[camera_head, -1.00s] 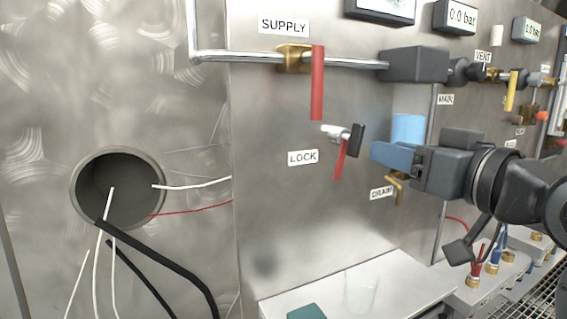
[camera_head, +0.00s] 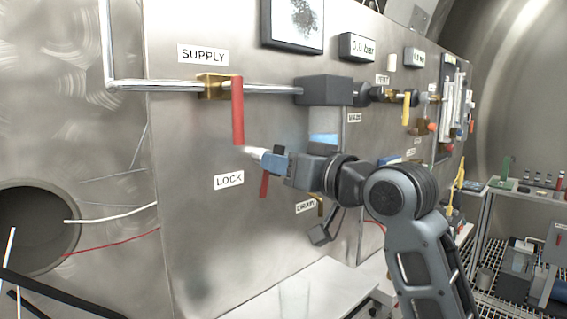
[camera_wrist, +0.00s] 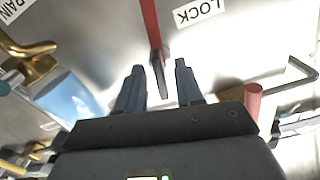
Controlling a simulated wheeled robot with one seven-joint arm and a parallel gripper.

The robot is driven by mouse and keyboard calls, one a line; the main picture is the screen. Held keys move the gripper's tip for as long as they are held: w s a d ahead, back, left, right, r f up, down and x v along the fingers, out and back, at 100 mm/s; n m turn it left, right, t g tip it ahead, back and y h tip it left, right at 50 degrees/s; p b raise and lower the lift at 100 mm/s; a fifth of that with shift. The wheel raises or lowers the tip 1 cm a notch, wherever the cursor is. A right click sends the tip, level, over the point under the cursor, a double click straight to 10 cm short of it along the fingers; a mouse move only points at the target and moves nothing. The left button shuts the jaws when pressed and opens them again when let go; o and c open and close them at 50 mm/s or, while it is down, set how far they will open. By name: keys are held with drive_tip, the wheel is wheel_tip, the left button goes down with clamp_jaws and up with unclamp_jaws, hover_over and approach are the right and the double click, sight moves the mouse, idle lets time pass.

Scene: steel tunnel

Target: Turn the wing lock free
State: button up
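The wing lock has a pale metal stub (camera_head: 252,152) beside the LOCK label (camera_head: 229,180) on the steel panel. A red strip (camera_head: 264,184) hangs below it. In the wrist view, upside down, its dark wing (camera_wrist: 158,76) stands edge-on with the red strip (camera_wrist: 150,24) running up from it. My gripper (camera_head: 270,160) is at the lock and hides the wing in the head view. In the wrist view my gripper (camera_wrist: 159,85) is open. Its two blue-grey fingers lie on either side of the wing, with a gap showing on each side.
The red SUPPLY lever (camera_head: 238,112) hangs just above my gripper; its red end (camera_wrist: 253,98) shows close by in the wrist view. A brass DRAIN handle (camera_wrist: 32,66) and a blue cup-like part (camera_wrist: 68,97) are to the other side. A pale shelf (camera_head: 285,303) lies below.

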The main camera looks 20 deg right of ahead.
drive_tip(key=shift+c, duration=0.3)
clamp_jaws()
drive_tip(key=shift+n+b, duration=0.75)
drive_tip(key=shift+n, duration=0.65)
drive_tip(key=shift+o, duration=0.3)
unclamp_jaws()
drive_tip(key=shift+s, duration=0.1)
